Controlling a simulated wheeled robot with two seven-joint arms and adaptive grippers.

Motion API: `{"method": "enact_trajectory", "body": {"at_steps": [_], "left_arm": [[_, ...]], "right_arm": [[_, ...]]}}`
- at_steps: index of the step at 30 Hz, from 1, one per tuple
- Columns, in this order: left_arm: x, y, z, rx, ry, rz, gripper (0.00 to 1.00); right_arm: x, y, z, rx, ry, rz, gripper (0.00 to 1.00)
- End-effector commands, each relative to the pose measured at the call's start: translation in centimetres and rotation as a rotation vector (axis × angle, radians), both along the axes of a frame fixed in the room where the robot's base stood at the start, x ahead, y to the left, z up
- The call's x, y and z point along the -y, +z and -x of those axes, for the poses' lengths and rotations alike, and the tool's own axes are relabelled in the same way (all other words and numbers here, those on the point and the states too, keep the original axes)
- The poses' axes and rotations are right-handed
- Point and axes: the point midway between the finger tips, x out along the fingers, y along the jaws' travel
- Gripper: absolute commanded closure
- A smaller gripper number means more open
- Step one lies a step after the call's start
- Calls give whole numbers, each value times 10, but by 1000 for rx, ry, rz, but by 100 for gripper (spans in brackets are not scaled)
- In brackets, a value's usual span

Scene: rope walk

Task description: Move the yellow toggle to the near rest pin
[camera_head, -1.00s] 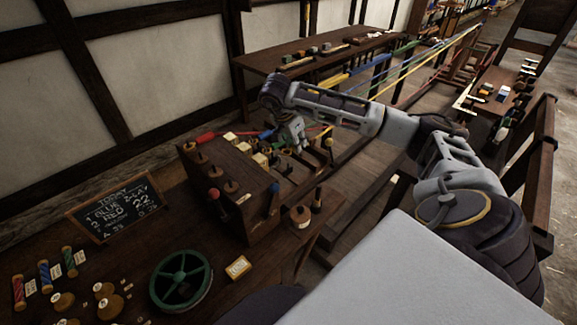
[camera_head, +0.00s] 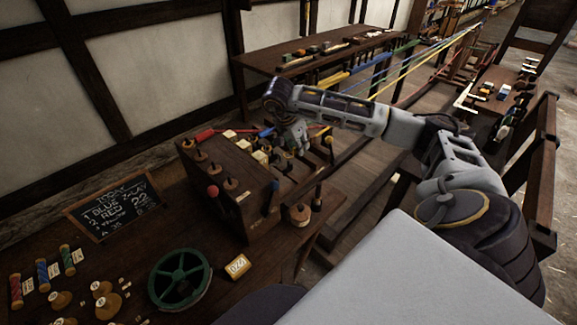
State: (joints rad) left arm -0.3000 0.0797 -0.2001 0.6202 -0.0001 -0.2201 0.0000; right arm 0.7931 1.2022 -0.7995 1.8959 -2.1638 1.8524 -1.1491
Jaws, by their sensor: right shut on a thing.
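My right gripper (camera_head: 294,147) is over the back of the dark wooden block (camera_head: 225,185), at its right side. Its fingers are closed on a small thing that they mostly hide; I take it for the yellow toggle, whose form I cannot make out. A yellow strand (camera_head: 420,64) runs from the far right toward the gripper and passes behind my arm. The block's top carries several round wooden pegs, and I cannot tell which is the near rest pin. My left gripper is out of view.
A slate (camera_head: 114,208), a green wheel (camera_head: 180,280), bobbins (camera_head: 42,272) and a yellow tag (camera_head: 237,266) lie on the bench. A long table (camera_head: 315,60) stands behind.

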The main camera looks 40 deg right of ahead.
Motion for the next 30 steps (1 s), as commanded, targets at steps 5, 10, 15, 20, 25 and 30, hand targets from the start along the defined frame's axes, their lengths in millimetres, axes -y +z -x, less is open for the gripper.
{"method": "enact_trajectory", "body": {"at_steps": [5, 10, 15, 20, 25, 30], "left_arm": [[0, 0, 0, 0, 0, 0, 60], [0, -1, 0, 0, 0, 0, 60], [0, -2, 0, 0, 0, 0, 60], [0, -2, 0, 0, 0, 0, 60], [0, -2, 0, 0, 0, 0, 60], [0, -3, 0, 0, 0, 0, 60]], "right_arm": [[0, 0, 0, 0, 0, 0, 95], [0, -1, 0, 0, 0, 0, 95], [0, -4, 0, 0, 0, 0, 95], [0, -5, 0, 0, 0, 0, 95], [0, -5, 0, 0, 0, 0, 95], [0, -6, 0, 0, 0, 0, 95]]}}
